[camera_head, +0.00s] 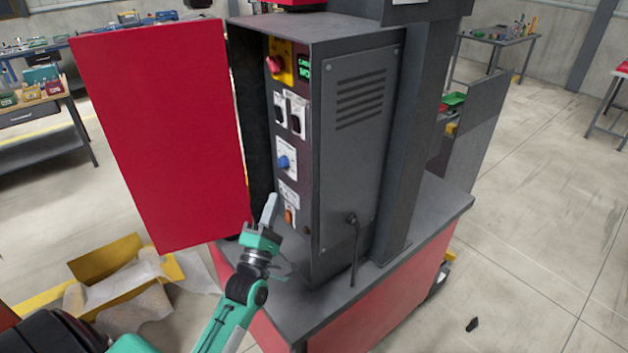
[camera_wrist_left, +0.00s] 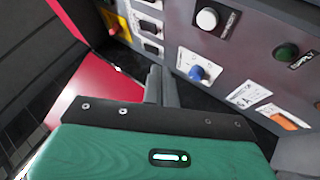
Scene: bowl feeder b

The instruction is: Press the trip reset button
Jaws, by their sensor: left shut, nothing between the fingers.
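The open grey cabinet (camera_head: 355,150) has a control panel on its left-hand face. A blue knob or button (camera_head: 284,162) sits on a white plate low on this panel; it also shows in the left wrist view (camera_wrist_left: 196,73). An orange control (camera_head: 289,216) is below it and appears in the left wrist view (camera_wrist_left: 283,119). I cannot read which control is labelled trip reset. My left gripper (camera_head: 270,197) is shut and empty, fingers pointing up, in front of the lower panel. In the wrist view its fingertips (camera_wrist_left: 161,72) are left of the blue control, seemingly apart from it.
The red cabinet door (camera_head: 165,135) stands open at left. The panel has a red knob on a yellow plate (camera_head: 280,62) and black switches (camera_head: 297,116). The wrist view shows a white button (camera_wrist_left: 207,19) and a green one (camera_wrist_left: 286,52). A cable (camera_head: 353,250) hangs on the cabinet side.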

